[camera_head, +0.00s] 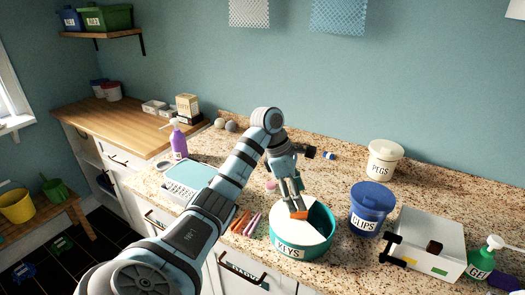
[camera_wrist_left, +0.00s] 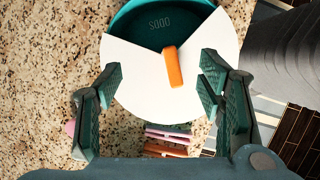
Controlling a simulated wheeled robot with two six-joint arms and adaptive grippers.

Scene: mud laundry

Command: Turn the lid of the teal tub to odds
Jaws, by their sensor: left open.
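The teal tub (camera_head: 318,243) stands on the speckled counter with a label on its front that seems to read KEYS. Its round white lid (camera_head: 283,219) has a wedge-shaped opening and an orange handle (camera_head: 299,214). In the left wrist view, the handle (camera_wrist_left: 173,66) sits near the lid's middle. My left gripper (camera_head: 293,205) is over the lid, pointing down. Its fingers (camera_wrist_left: 160,85) are open, one on each side of the handle, not touching it. My right gripper is out of view.
A blue CLIPS tub (camera_head: 370,210) stands close to the right, with a white PEGS tub (camera_head: 384,160) behind. A white box (camera_head: 428,243) is farther right. Orange and pink pegs (camera_head: 247,222) lie left of the teal tub. A purple bottle (camera_head: 178,142) stands farther left.

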